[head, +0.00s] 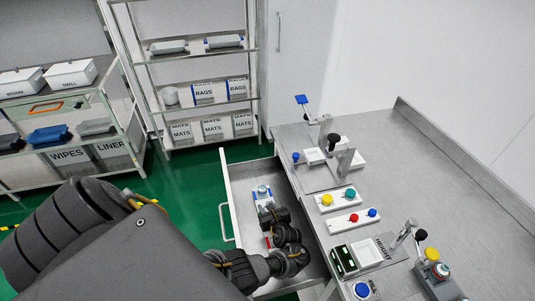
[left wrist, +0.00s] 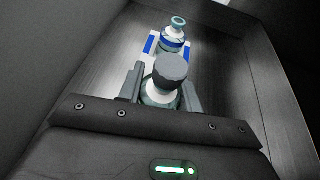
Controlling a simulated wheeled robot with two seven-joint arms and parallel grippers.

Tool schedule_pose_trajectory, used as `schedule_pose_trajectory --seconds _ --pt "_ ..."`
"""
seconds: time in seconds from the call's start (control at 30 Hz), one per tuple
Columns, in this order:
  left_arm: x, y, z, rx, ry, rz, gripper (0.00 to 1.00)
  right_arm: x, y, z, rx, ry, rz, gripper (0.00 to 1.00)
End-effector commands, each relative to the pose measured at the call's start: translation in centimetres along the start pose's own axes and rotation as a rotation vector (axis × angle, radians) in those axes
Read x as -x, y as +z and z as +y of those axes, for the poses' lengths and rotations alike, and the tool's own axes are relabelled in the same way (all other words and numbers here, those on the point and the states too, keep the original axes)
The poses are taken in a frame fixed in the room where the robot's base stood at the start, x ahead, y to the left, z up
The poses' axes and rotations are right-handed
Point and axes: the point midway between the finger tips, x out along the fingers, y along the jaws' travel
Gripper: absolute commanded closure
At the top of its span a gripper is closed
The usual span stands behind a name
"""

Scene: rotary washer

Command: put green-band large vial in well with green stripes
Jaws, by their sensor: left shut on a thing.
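My left gripper (head: 272,217) reaches down into the open drawer. In the left wrist view its two fingers (left wrist: 161,92) are shut on a clear vial with a dark grey cap (left wrist: 171,68). The vial's band is hidden, so I cannot tell its colour. Beyond it, a blue-band vial (left wrist: 173,38) stands upright at a blue-and-white holder; it also shows in the head view (head: 263,191). My right gripper is not in view.
The drawer (head: 227,190) has close side walls around my left gripper. The bench's back right is clear.

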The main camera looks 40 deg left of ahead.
Motion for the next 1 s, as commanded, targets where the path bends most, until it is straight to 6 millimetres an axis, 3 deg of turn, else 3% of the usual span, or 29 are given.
schedule_pose_trajectory --seconds 0.1,0.47,0.5,0.67,1.0 --pt "-0.42 -1.02 -0.03 0.000 0.000 0.000 0.98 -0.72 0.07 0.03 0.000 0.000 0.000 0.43" --pt "-0.49 -1.22 -0.03 0.001 0.000 0.000 0.98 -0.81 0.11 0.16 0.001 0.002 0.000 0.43" --pt "-0.50 -1.27 -0.03 0.002 0.000 0.000 0.64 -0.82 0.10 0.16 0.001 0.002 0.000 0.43" --pt "-0.47 -1.23 0.01 0.001 0.000 0.001 0.44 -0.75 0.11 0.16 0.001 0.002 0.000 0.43" --pt "-0.38 -1.01 0.04 0.000 0.000 0.001 0.44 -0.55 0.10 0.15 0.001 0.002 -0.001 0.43"
